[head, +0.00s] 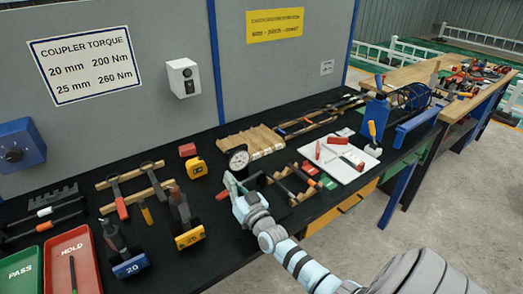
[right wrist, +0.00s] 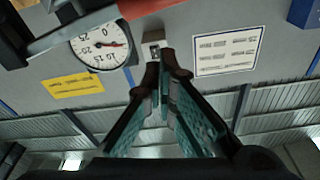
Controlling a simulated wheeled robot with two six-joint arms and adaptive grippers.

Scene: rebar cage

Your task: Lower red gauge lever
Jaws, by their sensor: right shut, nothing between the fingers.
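The gauge, with a round white dial (head: 238,158), stands near the middle of the black bench. Its dial (right wrist: 98,43) shows large at the upper left in the right wrist view. A red lever-like part (right wrist: 145,8) at the top of that view joins a grey bar crossing the dial's edge. My right gripper (head: 229,179) is just below and left of the dial, shut and empty. Its fingertips (right wrist: 166,65) meet right of the dial in the wrist view; contact with the lever is not visible. My left gripper is out of view.
A white board (head: 345,163) with red pieces lies right of the gauge. Wooden racks (head: 250,143) lie behind it. Yellow-tagged tools (head: 186,228) and a red HOLD tray (head: 72,258) are to the left. A grey panel rises behind the bench.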

